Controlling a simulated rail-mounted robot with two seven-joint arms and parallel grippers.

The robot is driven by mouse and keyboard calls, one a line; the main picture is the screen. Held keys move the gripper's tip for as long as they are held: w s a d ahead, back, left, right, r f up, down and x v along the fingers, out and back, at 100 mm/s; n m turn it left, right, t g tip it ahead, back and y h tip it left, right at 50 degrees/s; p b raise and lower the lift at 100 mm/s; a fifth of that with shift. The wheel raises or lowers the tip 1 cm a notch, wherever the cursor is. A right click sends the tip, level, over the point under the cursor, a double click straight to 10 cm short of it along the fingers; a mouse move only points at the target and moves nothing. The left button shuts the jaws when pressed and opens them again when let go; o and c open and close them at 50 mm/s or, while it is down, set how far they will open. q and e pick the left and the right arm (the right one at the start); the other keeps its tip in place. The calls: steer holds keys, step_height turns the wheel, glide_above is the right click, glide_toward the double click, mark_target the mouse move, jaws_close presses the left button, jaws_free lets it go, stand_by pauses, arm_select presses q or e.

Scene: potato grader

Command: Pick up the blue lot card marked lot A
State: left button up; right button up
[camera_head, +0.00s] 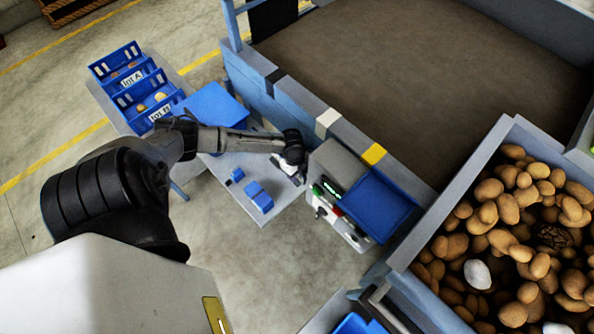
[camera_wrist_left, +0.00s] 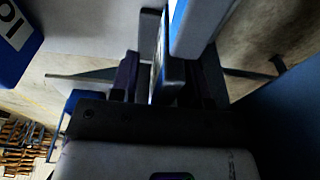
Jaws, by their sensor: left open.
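My left gripper (camera_head: 293,170) is over the right part of the grey side table, beside the grey control box. It is open. In the left wrist view, a thin upright piece with a blue edge and pale face (camera_wrist_left: 190,25) stands between and beyond the fingers (camera_wrist_left: 168,85). It may be the lot card, but its marking cannot be read and contact is unclear. A blue piece with part of a white label (camera_wrist_left: 14,40) shows at the left edge of that view. My right gripper is not in view.
Blue crates labelled lot A (camera_head: 131,80) and lot B (camera_head: 158,112) stand at the table's far left. A blue block (camera_head: 258,197) and a smaller one (camera_head: 237,175) lie near its front edge. The control box (camera_head: 335,172) and a blue tray (camera_head: 378,204) stand right of the gripper.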

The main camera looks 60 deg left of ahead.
arm_select(q)
steer(key=shift+f, duration=0.25)
stand_by(0.3)
jaws_close()
